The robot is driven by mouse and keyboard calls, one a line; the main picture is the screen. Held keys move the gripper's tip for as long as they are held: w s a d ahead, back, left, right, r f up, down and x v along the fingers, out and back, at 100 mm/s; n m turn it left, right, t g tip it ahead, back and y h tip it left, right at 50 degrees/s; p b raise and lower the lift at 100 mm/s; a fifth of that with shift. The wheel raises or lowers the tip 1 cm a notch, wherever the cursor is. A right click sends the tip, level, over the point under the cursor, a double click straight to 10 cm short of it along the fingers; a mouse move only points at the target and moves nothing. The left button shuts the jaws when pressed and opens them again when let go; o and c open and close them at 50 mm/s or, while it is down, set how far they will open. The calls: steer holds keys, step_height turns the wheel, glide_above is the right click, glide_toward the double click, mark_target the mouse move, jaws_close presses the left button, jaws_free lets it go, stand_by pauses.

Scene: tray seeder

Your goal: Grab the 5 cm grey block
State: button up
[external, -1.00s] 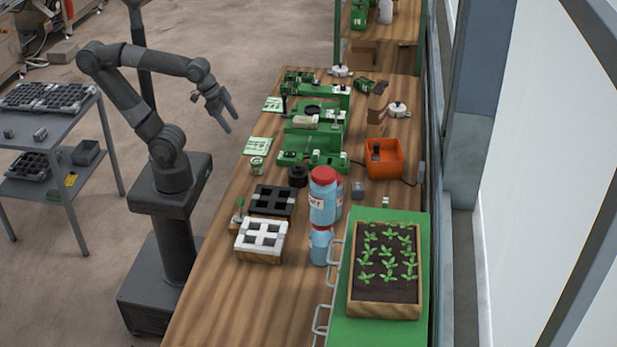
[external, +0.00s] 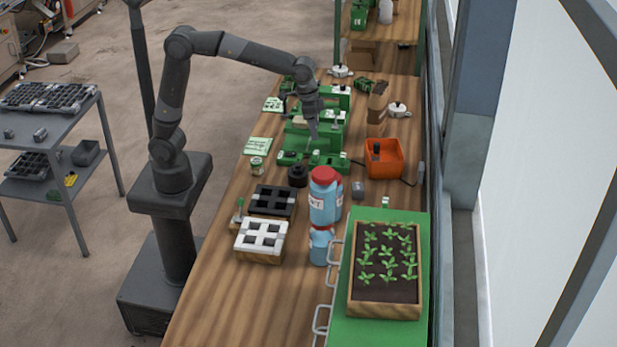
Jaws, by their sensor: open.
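A small grey block (external: 358,188) sits on the wooden bench, just right of the blue bottles and below the orange bin. Its size cannot be read from this view. My gripper (external: 314,129) is over the green seeder (external: 328,158), fingers pointing down, open with nothing seen in it. It is up and to the left of the grey block in the picture, clearly apart from it. The finger gap is small and hard to make out.
Blue bottles with red caps (external: 323,198) stand close left of the block. The orange bin (external: 384,168) and a dark cable are near it. A green seedling stand (external: 388,227) lies below. Small grey pieces (external: 40,134) sit on the left cart.

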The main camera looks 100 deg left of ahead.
steer(key=g, duration=0.2)
glide_above(356, 186)
step_height(356, 186, down, 13)
steer(key=shift+n, duration=0.4)
steer(key=f, duration=0.5)
steer(key=shift+s+a+f, duration=0.25)
steer(key=shift+s+a, duration=0.05)
steer(key=shift+w+d+f, duration=0.15)
steer(key=shift+f, duration=1.15)
steer(key=shift+w+d+f, duration=0.15)
steer(key=shift+f, duration=1.15)
steer(key=shift+c, duration=0.5)
steer(key=c, duration=1)
